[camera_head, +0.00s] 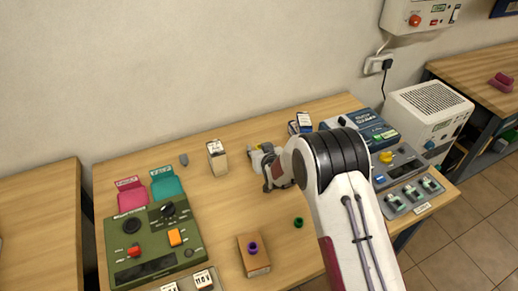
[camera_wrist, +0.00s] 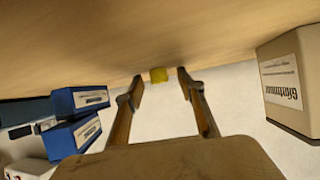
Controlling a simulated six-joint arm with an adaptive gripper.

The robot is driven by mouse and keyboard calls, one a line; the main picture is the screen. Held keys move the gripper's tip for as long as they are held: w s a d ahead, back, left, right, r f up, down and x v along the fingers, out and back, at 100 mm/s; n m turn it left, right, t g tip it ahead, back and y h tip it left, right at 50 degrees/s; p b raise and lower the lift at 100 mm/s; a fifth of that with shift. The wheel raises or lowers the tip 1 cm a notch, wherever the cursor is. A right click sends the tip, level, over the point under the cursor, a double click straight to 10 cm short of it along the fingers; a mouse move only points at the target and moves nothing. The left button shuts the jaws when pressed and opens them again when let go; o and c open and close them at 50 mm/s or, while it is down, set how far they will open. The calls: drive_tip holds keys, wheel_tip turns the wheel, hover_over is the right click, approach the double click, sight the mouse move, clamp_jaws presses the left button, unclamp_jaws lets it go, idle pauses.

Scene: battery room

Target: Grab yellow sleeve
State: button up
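The yellow sleeve (camera_wrist: 158,75) shows in the wrist view on the wooden table surface, between and slightly beyond the fingertips. My gripper (camera_wrist: 160,88) is open, with one finger on each side of the sleeve and a gap on both sides. In the head view my gripper (camera_head: 257,153) is low over the back middle of the table. A small yellow spot there, likely the sleeve (camera_head: 259,147), is mostly hidden by the gripper.
A cream box (camera_head: 217,157) stands left of my gripper, blue boxes (camera_head: 301,123) to its right. A green sleeve (camera_head: 298,222) lies in front. A purple sleeve (camera_head: 253,248) is on a brown block (camera_head: 255,264). A green control panel (camera_head: 150,244) is at left.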

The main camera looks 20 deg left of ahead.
drive_tip(key=c, duration=0.8)
drive_tip(key=shift+r, duration=0.15)
drive_tip(key=shift+r, duration=4.85)
